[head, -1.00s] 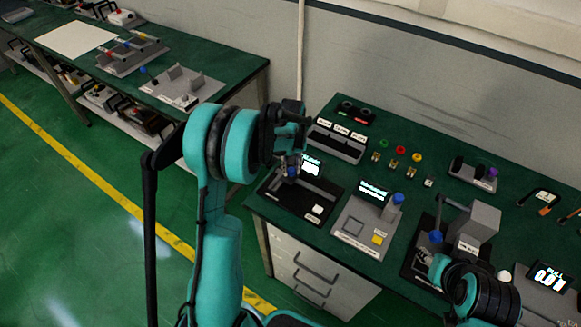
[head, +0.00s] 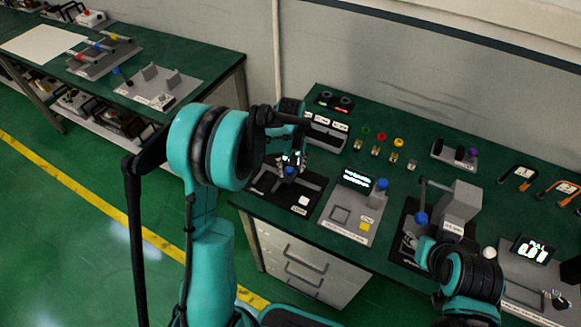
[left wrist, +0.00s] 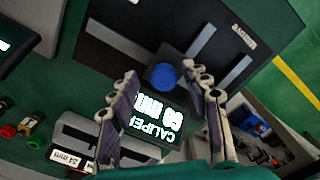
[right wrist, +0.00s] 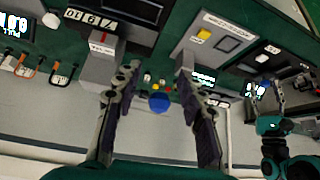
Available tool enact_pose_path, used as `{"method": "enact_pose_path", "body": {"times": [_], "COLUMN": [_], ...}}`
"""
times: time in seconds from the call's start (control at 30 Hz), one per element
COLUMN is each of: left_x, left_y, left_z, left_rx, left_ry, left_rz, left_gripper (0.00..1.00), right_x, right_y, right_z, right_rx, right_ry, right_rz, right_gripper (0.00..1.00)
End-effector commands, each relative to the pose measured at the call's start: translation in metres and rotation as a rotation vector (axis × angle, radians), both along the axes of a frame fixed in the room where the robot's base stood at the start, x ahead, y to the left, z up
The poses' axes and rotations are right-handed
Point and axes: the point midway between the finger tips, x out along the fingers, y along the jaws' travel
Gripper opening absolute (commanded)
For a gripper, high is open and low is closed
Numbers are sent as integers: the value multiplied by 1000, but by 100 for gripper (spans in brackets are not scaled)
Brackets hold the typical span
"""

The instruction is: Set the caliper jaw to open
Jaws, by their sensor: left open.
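The caliper station (head: 262,192) is a dark plate with grey rails on the near left of the bench. Its blue knob (left wrist: 163,76) shows in the left wrist view beside the lit CALIPER display (left wrist: 150,118); its digits appear upside down. My left gripper (left wrist: 164,72) is open, with one finger on each side of the knob in that picture; I cannot tell whether they touch it. In the head view the left gripper (head: 290,150) is over the station and partly hides the display. My right gripper (right wrist: 157,72) is open and empty, away from the caliper.
A panel with a yellow button (head: 365,226) stands right of the caliper. Farther right is a grey block device (head: 462,205) with a blue-knobbed lever, near my right arm. A button box (head: 325,133) stands behind the caliper. A second bench (head: 200,65) is at left.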

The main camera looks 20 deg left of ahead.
Motion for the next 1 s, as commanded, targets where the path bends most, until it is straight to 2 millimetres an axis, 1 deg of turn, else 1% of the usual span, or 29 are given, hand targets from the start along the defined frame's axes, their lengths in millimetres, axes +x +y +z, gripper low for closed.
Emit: {"method": "enact_pose_path", "body": {"times": [0.07, 0.17, 0.27, 0.5, 0.6, 0.7, 0.8, 1.0], "left_x": [0, 0, 0, 0, 0, 0, 0, 0], "left_y": [0, 0, 0, -1, -1, -1, -1, -1], "left_z": [2, 11, 29, 82, 100, 111, 118, 120], "left_rx": [1, 1, 1, 0, 0, 0, 0, 0], "left_ry": [-1, -1, -1, 0, 0, 0, 0, 0], "left_rz": [0, 0, 0, -1, -1, -1, -1, -1], "left_gripper": [47, 47, 47, 47, 47, 47, 47, 47], "right_x": [0, 0, 0, 0, 0, 0, 0, 0], "right_y": [0, 0, 0, 0, 0, 0, 0, 0], "right_z": [0, 0, 0, 0, 0, 0, 0, 0], "right_rx": [0, 0, 0, 0, 0, 0, 0, 0], "right_ry": [0, 0, 0, 0, 0, 0, 0, 0], "right_rz": [0, 0, 0, 0, 0, 0, 0, 0], "right_gripper": [40, 40, 40, 40, 40, 40, 40, 40]}}
